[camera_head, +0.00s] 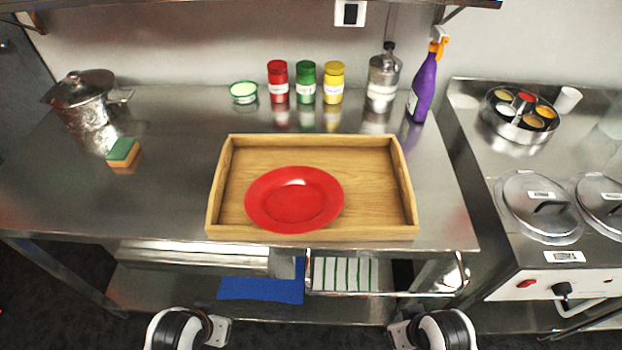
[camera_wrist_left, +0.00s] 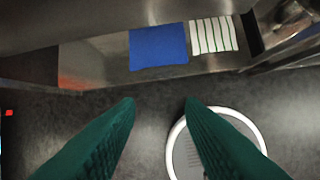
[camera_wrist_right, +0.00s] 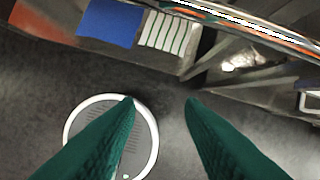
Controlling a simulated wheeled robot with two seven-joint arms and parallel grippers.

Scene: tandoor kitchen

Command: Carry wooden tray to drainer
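The wooden tray (camera_head: 365,180) sits flat on the steel counter, near its front edge, with handle cut-outs in its left and right ends. A red plate (camera_head: 295,200) lies in it, left of the middle and toward the front. No drainer can be made out in these views. In the left wrist view my left gripper (camera_wrist_left: 158,100) is open and empty above the floor. In the right wrist view my right gripper (camera_wrist_right: 160,100) is open and empty too. Both arms show at the bottom of the head view, in front of the counter and below the tray.
Red, green and yellow jars (camera_head: 306,82), a small green bowl (camera_head: 243,92), a bottle (camera_head: 382,75) and a purple spray bottle (camera_head: 424,85) stand behind the tray. A sponge (camera_head: 123,152) and pot (camera_head: 84,98) are left. A stove (camera_head: 540,262) is right. Cloths (camera_head: 262,288) lie on the lower shelf.

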